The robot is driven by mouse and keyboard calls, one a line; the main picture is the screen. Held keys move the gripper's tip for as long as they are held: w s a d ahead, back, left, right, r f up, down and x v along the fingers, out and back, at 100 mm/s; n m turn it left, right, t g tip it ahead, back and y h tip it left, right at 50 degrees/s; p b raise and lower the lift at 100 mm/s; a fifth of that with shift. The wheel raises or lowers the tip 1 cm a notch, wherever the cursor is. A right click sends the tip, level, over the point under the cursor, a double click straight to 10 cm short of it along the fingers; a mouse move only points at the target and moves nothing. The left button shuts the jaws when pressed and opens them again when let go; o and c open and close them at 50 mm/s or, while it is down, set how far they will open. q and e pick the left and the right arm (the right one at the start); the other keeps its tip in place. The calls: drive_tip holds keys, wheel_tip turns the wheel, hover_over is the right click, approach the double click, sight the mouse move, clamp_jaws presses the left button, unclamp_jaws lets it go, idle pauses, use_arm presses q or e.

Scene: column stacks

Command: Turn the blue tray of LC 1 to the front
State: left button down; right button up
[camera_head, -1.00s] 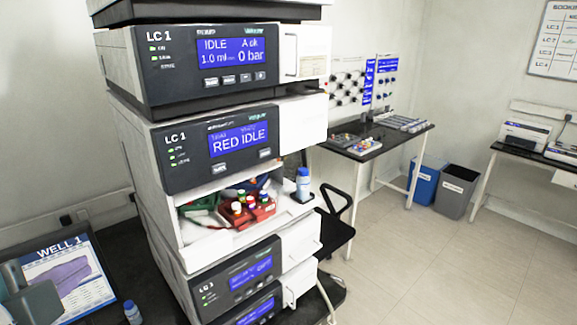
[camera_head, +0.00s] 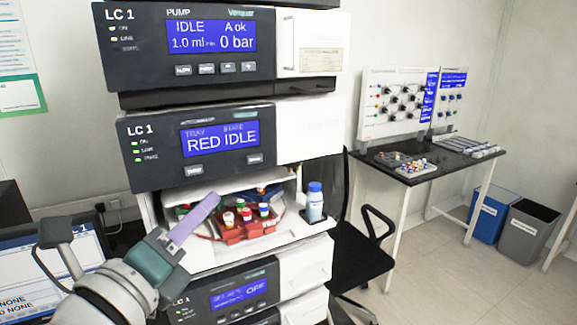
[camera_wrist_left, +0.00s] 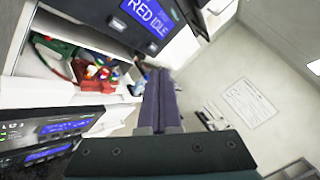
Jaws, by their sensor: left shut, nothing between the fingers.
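The LC 1 sampler panel (camera_head: 200,145) reads "RED IDLE", with two buttons below its screen. In the open bay under it, the red tray (camera_head: 243,232) with several capped vials is at the front. Part of a green tray (camera_head: 184,210) shows behind on the left. Only a small piece of the blue tray (camera_head: 271,190) shows at the back right; the rest is hidden. My left gripper (camera_head: 214,199) is shut and empty, its purple fingers pointing up right in front of the bay's left part. The wrist view shows the fingers (camera_wrist_left: 160,85) together, right of the red tray (camera_wrist_left: 97,74).
A blue-capped bottle (camera_head: 314,203) stands on the ledge right of the bay. The LC 1 pump (camera_head: 190,45) is above, and another unit (camera_head: 235,290) is below. A monitor (camera_head: 45,275) is at lower left. A black chair (camera_head: 350,240) stands at right.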

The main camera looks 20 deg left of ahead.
sight(202, 167)
use_arm(q)
drive_tip(key=shift+w+a+b, duration=0.55)
drive_tip(key=shift+w+a, duration=0.9)
drive_tip(key=shift+a, duration=0.25)
drive_tip(key=shift+w+a+b, duration=0.5)
drive_tip(key=shift+w+a, duration=0.95)
drive_tip(key=shift+a, duration=0.2)
drive_tip(key=shift+w, duration=0.1)
drive_tip(key=shift+w+a, duration=0.15)
drive_tip(key=shift+a, duration=0.15)
drive_tip(key=shift+w+a+b, duration=0.3)
drive_tip(key=shift+b, duration=0.2)
idle(0.4)
drive_tip(key=shift+s+d, duration=0.6)
drive_tip(key=shift+d, duration=0.05)
